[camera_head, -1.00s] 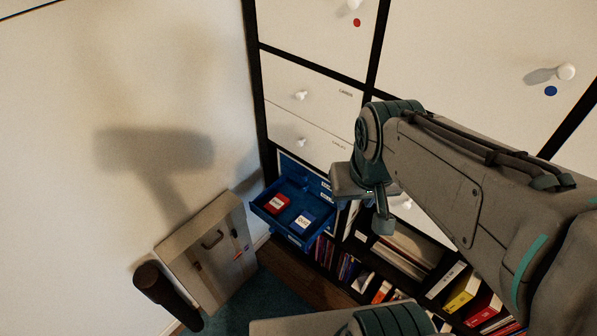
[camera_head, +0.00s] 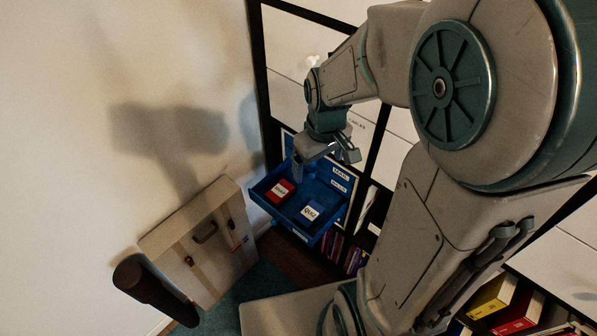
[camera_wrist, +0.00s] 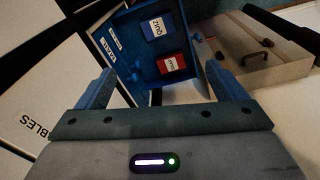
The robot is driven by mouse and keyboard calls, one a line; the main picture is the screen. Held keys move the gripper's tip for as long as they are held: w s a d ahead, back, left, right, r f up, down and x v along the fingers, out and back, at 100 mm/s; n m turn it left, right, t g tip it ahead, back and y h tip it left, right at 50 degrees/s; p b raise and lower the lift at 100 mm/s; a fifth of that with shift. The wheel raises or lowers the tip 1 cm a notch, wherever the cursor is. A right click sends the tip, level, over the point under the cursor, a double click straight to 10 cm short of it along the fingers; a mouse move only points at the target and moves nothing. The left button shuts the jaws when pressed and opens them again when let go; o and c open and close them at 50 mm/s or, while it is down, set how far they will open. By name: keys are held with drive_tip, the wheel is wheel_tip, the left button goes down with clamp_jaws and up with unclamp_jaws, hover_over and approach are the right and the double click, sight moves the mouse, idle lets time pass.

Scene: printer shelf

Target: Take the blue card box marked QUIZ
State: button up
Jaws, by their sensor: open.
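The blue card box marked QUIZ (camera_head: 311,212) lies in an open blue drawer (camera_head: 262,203), label up, right of a red card box (camera_head: 280,191). In the wrist view the QUIZ box (camera_wrist: 156,28) is beyond the fingers, near the top, with the red box (camera_wrist: 171,65) below it. My gripper (camera_head: 326,163) is open and empty, above the back part of the drawer and apart from both boxes. Its two fingers frame the drawer in the wrist view (camera_wrist: 165,88). The QUIZ box is not hidden in the head view.
The drawer sticks out from a dark-framed shelf (camera_head: 258,75) with white fronts. A beige case (camera_head: 207,245) leans left of it, beside a dark brown cylinder-like object (camera_head: 150,288). Books (camera_head: 350,260) stand below right. The white wall is at left.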

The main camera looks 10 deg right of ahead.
drive_tip(key=w+f+n+g+b, duration=0.1)
drive_tip(key=w+f+n+b, duration=0.3)
drive_tip(key=f, duration=1)
drive_tip(key=m+b, duration=0.1)
drive_tip(key=b, duration=0.2)
hover_over(310, 213)
wheel_tip(310, 213, down, 8)
drive_tip(key=shift+d+f, duration=0.1)
drive_tip(key=shift+d, duration=0.05)
drive_tip(key=shift+f+b, duration=0.85)
drive_tip(key=shift+f, duration=2.2)
drive_tip(key=c, duration=0.8)
